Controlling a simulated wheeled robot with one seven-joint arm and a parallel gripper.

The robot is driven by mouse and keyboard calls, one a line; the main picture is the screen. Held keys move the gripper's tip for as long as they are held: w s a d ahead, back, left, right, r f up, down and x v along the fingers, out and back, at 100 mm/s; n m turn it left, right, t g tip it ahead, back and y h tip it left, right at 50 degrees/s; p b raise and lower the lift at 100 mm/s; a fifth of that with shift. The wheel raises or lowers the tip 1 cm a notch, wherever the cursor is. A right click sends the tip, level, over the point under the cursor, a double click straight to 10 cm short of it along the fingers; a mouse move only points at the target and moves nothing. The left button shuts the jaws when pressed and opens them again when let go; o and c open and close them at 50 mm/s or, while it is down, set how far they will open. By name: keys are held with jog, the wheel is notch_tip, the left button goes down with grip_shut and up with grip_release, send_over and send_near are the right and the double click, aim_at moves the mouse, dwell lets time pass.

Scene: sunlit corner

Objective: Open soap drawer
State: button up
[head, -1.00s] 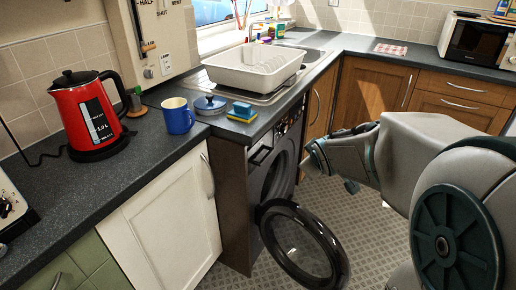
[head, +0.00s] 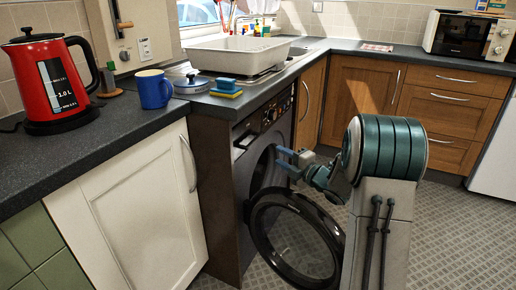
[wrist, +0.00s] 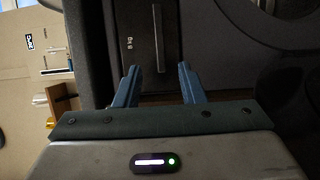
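The dark washing machine (head: 222,185) stands under the worktop, its round door (head: 296,240) swung wide open. The soap drawer (head: 243,143) is at the upper left of its front, below the worktop edge; how far it is open is hard to tell. My gripper (head: 284,160) is in front of the machine, right of the drawer and near the door opening. In the wrist view my gripper (wrist: 158,72) has its two blue fingers apart with nothing between them. A dark panel with a thin light strip, seemingly the drawer front (wrist: 141,40), lies just beyond the fingertips.
The open door hangs low in front of the machine, close to my arm. A blue mug (head: 153,89), a sponge stack (head: 226,89) and a red kettle (head: 50,80) stand on the worktop above. The patterned floor (head: 455,210) at the right is clear.

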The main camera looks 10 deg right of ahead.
aim_at(255, 142)
jog(key=b+x, duration=0.1)
jog(key=x, duration=1.1)
jog(key=shift+w+a+b, duration=0.1)
jog(key=shift+w+b, duration=0.15)
jog(key=shift+b, duration=0.15)
grip_shut()
